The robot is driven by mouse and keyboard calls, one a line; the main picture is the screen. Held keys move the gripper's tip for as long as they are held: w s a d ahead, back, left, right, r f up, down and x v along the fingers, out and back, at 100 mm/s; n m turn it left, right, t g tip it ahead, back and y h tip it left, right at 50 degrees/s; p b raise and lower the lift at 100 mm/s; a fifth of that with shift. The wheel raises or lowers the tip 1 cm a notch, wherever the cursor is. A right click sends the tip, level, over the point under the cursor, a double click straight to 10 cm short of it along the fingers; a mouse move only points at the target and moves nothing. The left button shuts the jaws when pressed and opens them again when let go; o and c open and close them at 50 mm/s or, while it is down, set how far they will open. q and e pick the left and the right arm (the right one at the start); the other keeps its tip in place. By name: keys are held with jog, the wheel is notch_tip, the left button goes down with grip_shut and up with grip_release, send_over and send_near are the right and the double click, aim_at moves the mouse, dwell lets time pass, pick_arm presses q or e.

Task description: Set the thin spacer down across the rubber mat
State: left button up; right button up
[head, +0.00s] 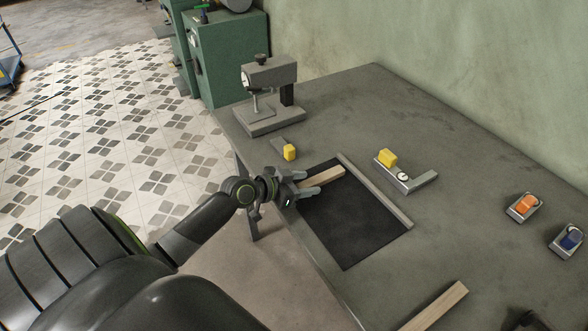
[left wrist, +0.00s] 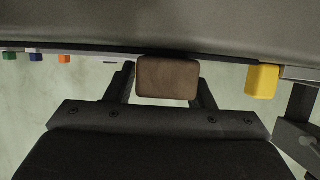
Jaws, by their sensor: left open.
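The black rubber mat (head: 350,228) lies flat on the grey bench near its front edge. A pale wooden strip, which looks like the thin spacer (head: 326,178), lies over the mat's far left part. My left gripper (head: 312,183) is open at the strip's near end, with a finger on either side. In the left wrist view the strip's brown end face (left wrist: 167,78) sits between the two fingers, with little gap at the sides. Whether the strip touches the mat is hard to tell. A dark shape at the bottom right (head: 524,319) may be my right gripper; its jaws cannot be made out.
A grey bar (head: 375,190) runs along the mat's far side. Another wooden strip (head: 436,306) lies nearer the front right. A gauge with a yellow block (head: 388,158), a small yellow block (head: 289,152), a press-like stand (head: 270,95) and orange (head: 525,204) and blue (head: 570,238) items stand around.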

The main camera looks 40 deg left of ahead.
pick_arm(q)
jog(key=shift+s+a+r, duration=0.15)
jog(key=shift+s+a, duration=0.05)
jog(key=shift+s, duration=0.05)
jog(key=v, duration=1.1)
jog(key=shift+s+r+b, duration=0.15)
jog(key=shift+b, duration=0.25)
